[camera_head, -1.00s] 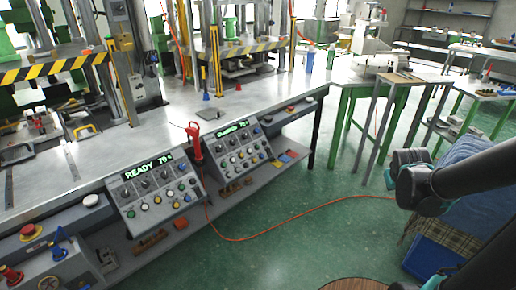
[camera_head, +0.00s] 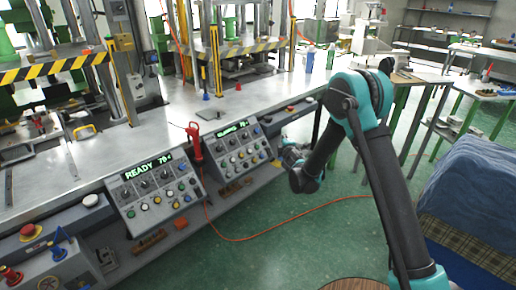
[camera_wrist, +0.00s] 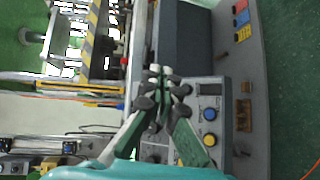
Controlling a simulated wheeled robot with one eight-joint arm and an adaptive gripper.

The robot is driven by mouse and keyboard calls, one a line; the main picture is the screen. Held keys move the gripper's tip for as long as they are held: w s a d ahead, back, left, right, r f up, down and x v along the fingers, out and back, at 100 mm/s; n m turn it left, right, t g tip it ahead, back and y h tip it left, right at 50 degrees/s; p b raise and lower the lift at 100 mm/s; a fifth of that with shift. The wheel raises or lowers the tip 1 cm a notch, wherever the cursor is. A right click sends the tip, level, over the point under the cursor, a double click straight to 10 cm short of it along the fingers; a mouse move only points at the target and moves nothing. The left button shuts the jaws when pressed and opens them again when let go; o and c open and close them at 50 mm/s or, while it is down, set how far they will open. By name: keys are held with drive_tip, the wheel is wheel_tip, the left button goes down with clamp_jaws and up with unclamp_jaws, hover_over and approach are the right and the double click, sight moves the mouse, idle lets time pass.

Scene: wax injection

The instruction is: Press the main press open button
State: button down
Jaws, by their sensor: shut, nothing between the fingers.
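Two grey sloped control panels stand along the bench front in the head view. The left panel (camera_head: 128,190) has a lit "READY" display, dark knobs and coloured buttons. The right panel (camera_head: 211,147) has its own lit display and similar buttons. I cannot read any button's label, so I cannot tell which one is the main press open button. My gripper (camera_head: 283,147) is shut and empty, just right of the right panel. In the wrist view my gripper (camera_wrist: 160,70) hides part of a panel.
A red-handled tool (camera_head: 194,143) stands between the panels, with an orange cable on the floor. A shelf (camera_head: 165,220) below holds small parts. Striped press guards (camera_head: 55,66) rise at the back. The floor (camera_head: 265,255) in front is open.

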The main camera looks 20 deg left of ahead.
sight(257, 147)
drive_tip(key=s+a+f+n+y, duration=0.1)
drive_tip(key=a+f+n, duration=0.1)
drive_tip(key=a, duration=0.3)
drive_tip(key=shift+s+a+f+y, duration=0.15)
drive_tip(key=shift+s+a+y, duration=0.1)
drive_tip(key=shift+s+y, duration=0.15)
drive_tip(key=shift+w+a+f, duration=0.45)
drive_tip(key=shift+a+f, duration=0.5)
drive_tip(key=shift+a, duration=0.1)
drive_tip(key=shift+w+a+f, duration=0.4)
drive_tip(key=shift+a+f, duration=0.5)
drive_tip(key=shift+a, duration=0.1)
drive_tip(key=shift+w+a+f, duration=0.45)
drive_tip(key=shift+a+f, duration=0.5)
drive_tip(key=shift+a, duration=0.1)
drive_tip(key=shift+a+f, duration=0.1)
drive_tip(key=shift+w+a+f, duration=0.15)
drive_tip(key=shift+a, duration=0.05)
